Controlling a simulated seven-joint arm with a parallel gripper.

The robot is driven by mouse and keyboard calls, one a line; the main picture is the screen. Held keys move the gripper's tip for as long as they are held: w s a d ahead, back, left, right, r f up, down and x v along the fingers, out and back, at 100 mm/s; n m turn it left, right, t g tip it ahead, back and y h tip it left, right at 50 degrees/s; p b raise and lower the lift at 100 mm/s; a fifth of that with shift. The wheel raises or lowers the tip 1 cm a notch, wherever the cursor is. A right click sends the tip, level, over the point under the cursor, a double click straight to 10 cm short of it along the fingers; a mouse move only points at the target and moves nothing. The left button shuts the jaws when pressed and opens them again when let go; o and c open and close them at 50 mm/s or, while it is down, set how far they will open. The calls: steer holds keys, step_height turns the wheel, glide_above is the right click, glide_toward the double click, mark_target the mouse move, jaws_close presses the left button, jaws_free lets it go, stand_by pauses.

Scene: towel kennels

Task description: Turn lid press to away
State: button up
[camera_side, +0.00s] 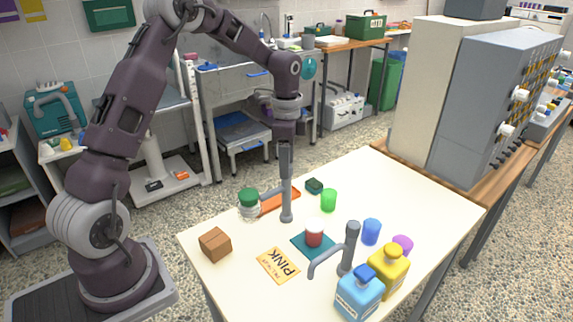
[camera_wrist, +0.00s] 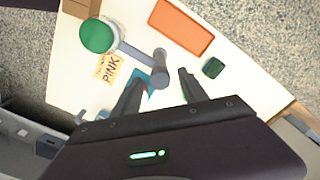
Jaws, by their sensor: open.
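A grey post with a side arm (camera_side: 287,207) stands on the table; its arm reaches left to a jar with a green lid (camera_side: 249,197). I take this as the lid press. In the wrist view the post (camera_wrist: 161,68) shows just ahead of the jaws, its arm reaching up-left to the green disc (camera_wrist: 96,36). My gripper (camera_side: 286,176) points down directly above the post. Its fingers (camera_wrist: 160,87) are apart with nothing held between them. I cannot tell whether the fingertips touch the post. A second grey post with a bent arm (camera_side: 349,250) stands nearer the front.
An orange tray (camera_side: 281,201) and dark green block (camera_side: 314,185) lie behind the post. A red cup (camera_side: 314,235) stands on a teal mat. A brown box (camera_side: 215,244), PINK card (camera_side: 278,265), blue bottle (camera_side: 360,295) and yellow bottle (camera_side: 388,272) are nearer. The right rear table is clear.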

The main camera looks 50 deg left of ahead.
step_height(320, 180, up, 6)
steer(key=shift+f, duration=0.1)
steer(key=shift+s+d+r, duration=0.15)
steer(key=shift+d+r, duration=0.05)
steer(key=shift+r, duration=0.2)
steer(key=s+d+r+n+t+y, duration=0.1)
steer(key=s+d+r+n, duration=0.1)
steer(key=s+d+r, duration=0.4)
steer(key=s+d+r+n+t, duration=0.1)
steer(key=s+d+n+t, duration=0.1)
steer(key=s, duration=0.8)
steer(key=s+d+r+n+t+h, duration=0.1)
steer(key=s+d+n, duration=0.4)
steer(key=s, duration=0.6)
steer(key=shift+s+d+r+t, duration=0.35)
steer(key=shift+r+t, duration=0.25)
steer(key=shift+t, duration=0.2)
